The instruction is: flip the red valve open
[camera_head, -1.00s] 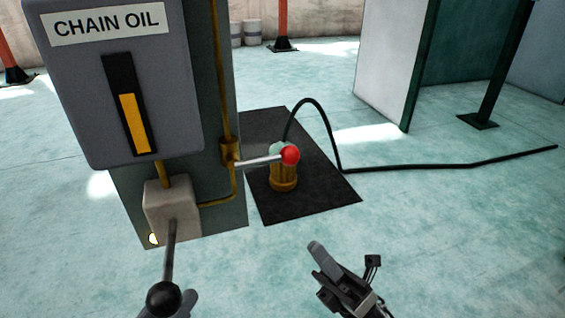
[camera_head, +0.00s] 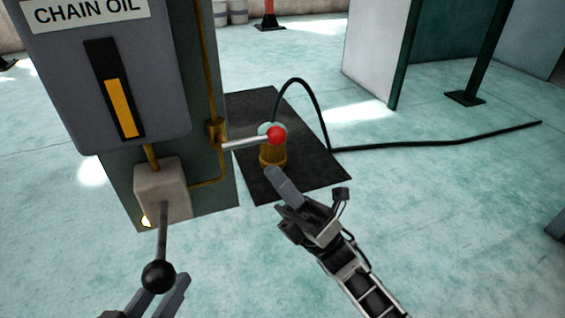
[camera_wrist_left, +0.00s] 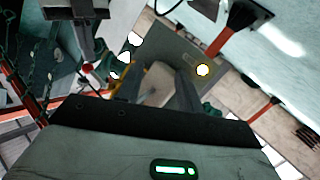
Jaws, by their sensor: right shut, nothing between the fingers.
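The red valve has a red ball knob (camera_head: 277,135) on a silver handle (camera_head: 245,142). The handle sticks out sideways, across the upright pipe, from a brass valve body (camera_head: 217,134). My right gripper (camera_head: 274,176) is shut and empty, just below the red knob with a gap between them in the picture. My left gripper (camera_head: 154,300) is at the bottom left, fingers spread around the black ball (camera_head: 158,277) of a dark lever; whether they touch it I cannot tell. Its two fingers also show apart in the left wrist view (camera_wrist_left: 160,90).
The grey chain oil box (camera_head: 70,80) with a yellow gauge stands at the left, with a pump block (camera_head: 162,190) below it. Behind the knob, a brass container (camera_head: 273,157) with a black hose (camera_head: 325,118) stands on a dark mat (camera_head: 310,178).

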